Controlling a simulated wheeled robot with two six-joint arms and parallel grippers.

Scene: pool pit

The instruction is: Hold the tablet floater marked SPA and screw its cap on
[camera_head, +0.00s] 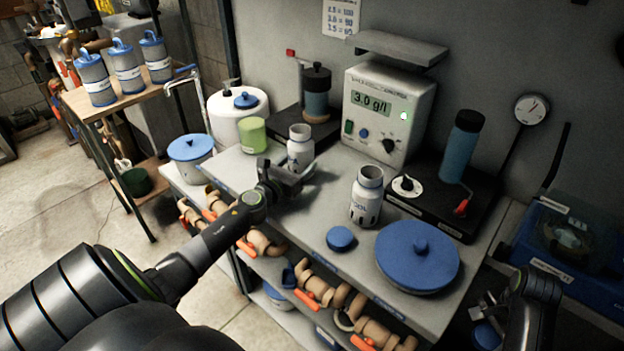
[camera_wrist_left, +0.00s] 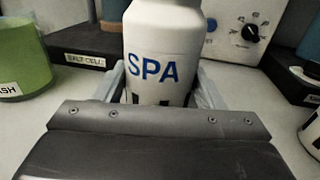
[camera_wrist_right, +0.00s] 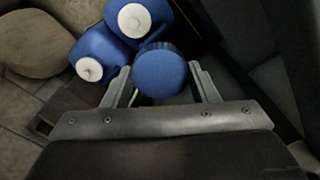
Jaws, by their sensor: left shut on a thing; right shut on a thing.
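The white floater marked SPA (camera_wrist_left: 155,68) stands upright on the grey counter between the fingers of my left gripper (camera_head: 290,175), which is shut on it. In the head view this floater (camera_head: 300,146) has an open, capless top. My right gripper (camera_head: 487,312) is low at the right, beyond the counter's front edge, and is shut on a round blue cap (camera_wrist_right: 160,72). In the head view the held cap (camera_head: 487,335) is partly hidden. Another white floater (camera_head: 366,198), capless, stands to the right with a loose blue cap (camera_head: 340,238) in front of it.
A large blue lid (camera_head: 418,258) lies at the counter's front right. A green cup (camera_head: 252,136) is left of the SPA floater. The meter box (camera_head: 385,115) stands behind. Blue containers with white knobs (camera_wrist_right: 110,40) lie below the right gripper. A blue bin (camera_head: 565,245) is at right.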

